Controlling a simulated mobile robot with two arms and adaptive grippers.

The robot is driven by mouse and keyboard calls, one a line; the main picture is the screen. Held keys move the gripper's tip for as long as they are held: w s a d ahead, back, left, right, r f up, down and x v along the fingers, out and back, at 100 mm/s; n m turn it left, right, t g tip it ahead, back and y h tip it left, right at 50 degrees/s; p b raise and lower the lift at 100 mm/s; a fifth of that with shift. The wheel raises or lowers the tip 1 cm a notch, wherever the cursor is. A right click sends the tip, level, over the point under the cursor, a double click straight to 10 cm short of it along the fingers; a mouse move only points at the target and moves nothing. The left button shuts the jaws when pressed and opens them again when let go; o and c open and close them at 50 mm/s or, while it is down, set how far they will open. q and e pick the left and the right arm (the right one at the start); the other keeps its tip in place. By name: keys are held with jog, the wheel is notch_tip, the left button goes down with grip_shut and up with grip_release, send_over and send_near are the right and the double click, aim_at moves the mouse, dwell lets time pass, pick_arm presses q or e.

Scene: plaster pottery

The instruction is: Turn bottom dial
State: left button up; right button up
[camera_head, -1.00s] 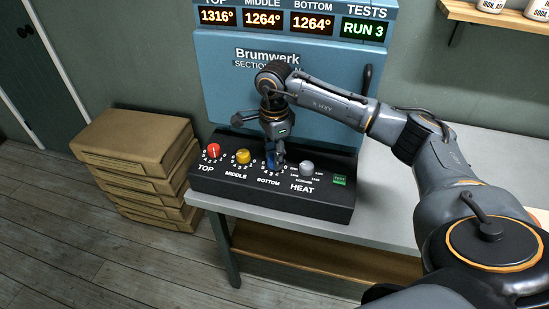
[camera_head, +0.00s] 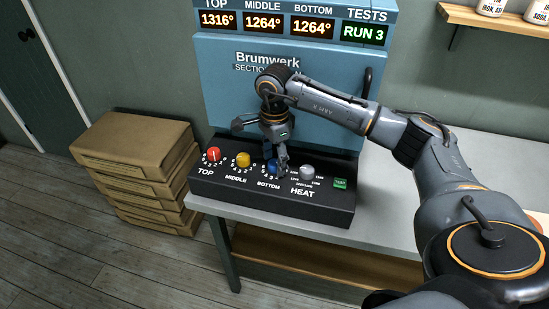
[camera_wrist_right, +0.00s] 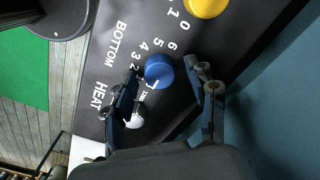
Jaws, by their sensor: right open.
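The blue bottom dial (camera_head: 272,168) sits on the black control panel (camera_head: 250,202), between the yellow middle dial (camera_head: 243,159) and the grey heat dial (camera_head: 307,171). My right gripper (camera_head: 277,155) points down over the blue dial. In the right wrist view the blue dial (camera_wrist_right: 159,68) shows with its printed numbers, near the fingertips of my open right gripper (camera_wrist_right: 170,85). One finger is on each side of the dial's near side; I cannot tell if they touch it. My left gripper is out of view.
The red top dial (camera_head: 214,154) is at the panel's left end and a green test button (camera_head: 340,183) at its right. The blue kiln (camera_head: 230,90) rises behind, with readouts 1316, 1264, 1264 and RUN 3. Stacked boxes (camera_head: 135,150) stand left of the bench (camera_head: 395,215).

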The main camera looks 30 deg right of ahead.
aim_at(275, 163)
notch_tip(275, 163, up, 12)
dwell(0.5)
jog(key=shift+f, duration=0.1)
dwell(0.4)
